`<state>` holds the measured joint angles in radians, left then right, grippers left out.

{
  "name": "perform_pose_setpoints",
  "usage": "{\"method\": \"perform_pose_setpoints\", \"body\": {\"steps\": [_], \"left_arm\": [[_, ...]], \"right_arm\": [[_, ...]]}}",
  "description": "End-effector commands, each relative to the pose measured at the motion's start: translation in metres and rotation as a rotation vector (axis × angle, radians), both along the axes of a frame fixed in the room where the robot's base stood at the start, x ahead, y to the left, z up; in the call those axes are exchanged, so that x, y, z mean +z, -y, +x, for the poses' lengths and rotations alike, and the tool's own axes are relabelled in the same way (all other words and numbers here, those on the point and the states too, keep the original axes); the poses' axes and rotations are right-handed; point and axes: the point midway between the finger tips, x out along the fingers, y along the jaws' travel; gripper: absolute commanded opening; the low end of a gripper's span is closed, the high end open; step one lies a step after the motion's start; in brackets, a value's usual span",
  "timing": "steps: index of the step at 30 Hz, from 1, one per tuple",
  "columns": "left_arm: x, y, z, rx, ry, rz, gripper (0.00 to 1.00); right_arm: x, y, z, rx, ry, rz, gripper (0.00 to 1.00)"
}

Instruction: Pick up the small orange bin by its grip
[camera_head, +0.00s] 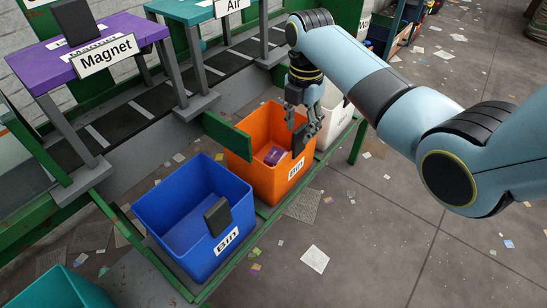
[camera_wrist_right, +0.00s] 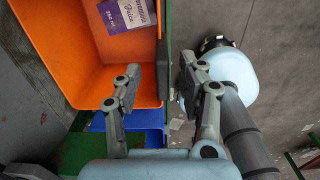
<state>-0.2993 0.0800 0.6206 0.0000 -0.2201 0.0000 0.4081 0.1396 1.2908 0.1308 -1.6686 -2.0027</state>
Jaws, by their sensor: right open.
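The small orange bin (camera_head: 263,186) stands upright on the green-framed rack, with a white "Bin" label on its front and a purple box (camera_head: 275,156) inside. Its dark block-shaped grip (camera_head: 300,140) is at the front wall, partly hidden by my right gripper (camera_head: 303,124). That gripper is open and points down at the front rim. In the right wrist view, the orange bin (camera_wrist_right: 60,45) fills the upper left; the open fingers (camera_wrist_right: 158,82) straddle the line of its rim. My left gripper is not in view.
A blue bin (camera_head: 165,213) with a dark grip stands in front of the orange one, and a white bin (camera_head: 337,120) behind it. A teal bin (camera_head: 50,290) is at lower left. The floor on the right is open, with scraps.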

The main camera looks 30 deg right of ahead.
Motion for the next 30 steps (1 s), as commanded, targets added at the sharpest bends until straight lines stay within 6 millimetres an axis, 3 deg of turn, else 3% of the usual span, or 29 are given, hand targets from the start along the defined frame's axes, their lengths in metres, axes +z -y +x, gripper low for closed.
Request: {"method": "perform_pose_setpoints", "body": {"steps": [5,12,22,30], "left_arm": [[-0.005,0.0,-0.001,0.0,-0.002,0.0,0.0],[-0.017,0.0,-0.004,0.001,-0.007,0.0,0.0],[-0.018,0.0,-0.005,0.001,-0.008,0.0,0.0],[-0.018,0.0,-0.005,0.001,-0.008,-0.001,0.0]], "right_arm": [[-0.016,0.0,-0.001,-0.001,-0.001,0.0,0.4],[-0.054,0.0,-0.004,-0.001,-0.001,0.0,0.4],[-0.06,0.0,-0.003,-0.001,0.002,0.0,0.4],[-0.06,0.0,-0.003,-0.001,0.002,0.0,0.05]]}}
